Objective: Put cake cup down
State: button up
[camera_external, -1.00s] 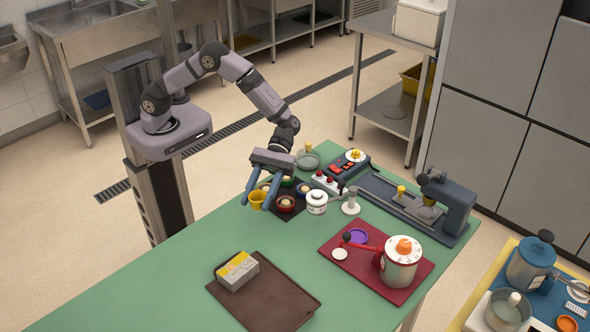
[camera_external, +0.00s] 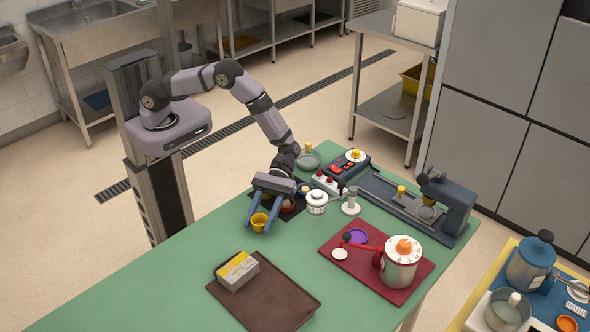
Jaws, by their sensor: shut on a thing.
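A small yellow cake cup (camera_external: 259,222) is between the fingers of my gripper (camera_external: 259,220), which is shut on it. The cup looks upright, at or just above the green table (camera_external: 200,262), in front of a dark mat (camera_external: 291,213). I cannot tell whether its base touches the table. On the mat are several small cups with pale tops; my gripper hides most of them. A red cup (camera_external: 288,206) shows partly behind the right finger.
A white jar (camera_external: 317,202) stands right of the mat. A brown tray (camera_external: 262,312) with a grey and yellow box (camera_external: 237,271) lies at the front. A red tray (camera_external: 408,290) with a white pot (camera_external: 401,262) is at the right. Green table left of the brown tray is clear.

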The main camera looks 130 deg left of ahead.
jog(key=shift+f, duration=0.15)
jog(key=shift+f, duration=0.15)
jog(key=o, duration=1)
jog(key=shift+r, duration=0.25)
jog(key=b+v, duration=0.3)
jog(key=v, duration=0.9)
jog(key=shift+s+b, duration=0.1)
jog(key=shift+b, duration=0.2)
